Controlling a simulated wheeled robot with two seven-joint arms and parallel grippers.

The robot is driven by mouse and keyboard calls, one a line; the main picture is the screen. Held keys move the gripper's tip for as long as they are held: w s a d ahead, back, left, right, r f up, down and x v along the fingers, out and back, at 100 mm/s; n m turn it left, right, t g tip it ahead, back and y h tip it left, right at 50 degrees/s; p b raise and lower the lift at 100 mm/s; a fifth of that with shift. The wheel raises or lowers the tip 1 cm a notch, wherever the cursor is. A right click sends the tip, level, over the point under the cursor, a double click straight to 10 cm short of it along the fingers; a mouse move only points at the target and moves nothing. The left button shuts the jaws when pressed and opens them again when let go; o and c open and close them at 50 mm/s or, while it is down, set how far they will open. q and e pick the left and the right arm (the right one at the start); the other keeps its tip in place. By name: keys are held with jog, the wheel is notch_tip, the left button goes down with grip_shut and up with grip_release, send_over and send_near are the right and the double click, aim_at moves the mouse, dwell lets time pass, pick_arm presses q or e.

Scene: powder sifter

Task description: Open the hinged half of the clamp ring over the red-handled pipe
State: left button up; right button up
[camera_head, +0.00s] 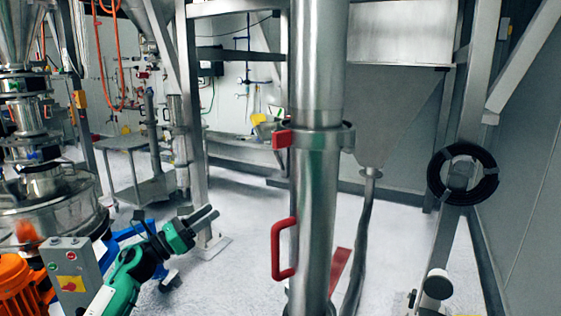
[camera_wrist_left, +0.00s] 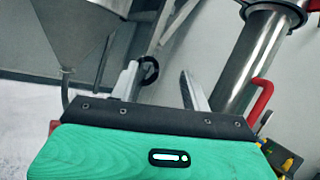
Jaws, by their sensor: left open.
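The steel pipe (camera_head: 315,195) stands upright at the centre of the head view, with a red handle (camera_head: 277,248) low on its left side. A steel clamp ring (camera_head: 335,130) circles the pipe above the handle, with a red block (camera_head: 282,139) at its left. The ring appears closed; its far side is hidden. My left gripper (camera_head: 210,214) is open and empty, left of the pipe and below the ring, apart from both. The left wrist view shows its spread fingers (camera_wrist_left: 158,75), with the pipe (camera_wrist_left: 250,60), ring (camera_wrist_left: 278,10) and red handle (camera_wrist_left: 262,97) at right. My right gripper is out of view.
A steel frame post (camera_head: 190,120) stands behind my left gripper. A grey control box (camera_head: 70,270) and an orange motor (camera_head: 20,290) are at lower left. The floor between gripper and pipe looks clear.

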pick_arm(q)
jog(key=s+d+r+m+g+h, duration=0.1)
jog(key=s+d+r+m+g, duration=0.2)
jog(key=r+m, duration=0.35)
jog(key=s+d+r+m+g+h, duration=0.1)
jog(key=s+r+m+g, duration=0.2)
jog(key=s+r+m, duration=0.4)
jog(key=m+g+y, duration=0.2)
jog(key=m+y, duration=0.1)
jog(key=m, duration=0.8)
send_near(274, 138)
jog(key=p+x, duration=0.2)
jog(key=x, duration=0.1)
jog(key=p+x, duration=0.2)
jog(key=x, duration=0.1)
jog(key=p+x, duration=0.3)
jog(key=shift+w+d+f, duration=0.15)
jog(key=shift+w, duration=0.35)
jog(key=shift+x, duration=0.8)
jog(key=shift+f, duration=0.15)
grip_shut()
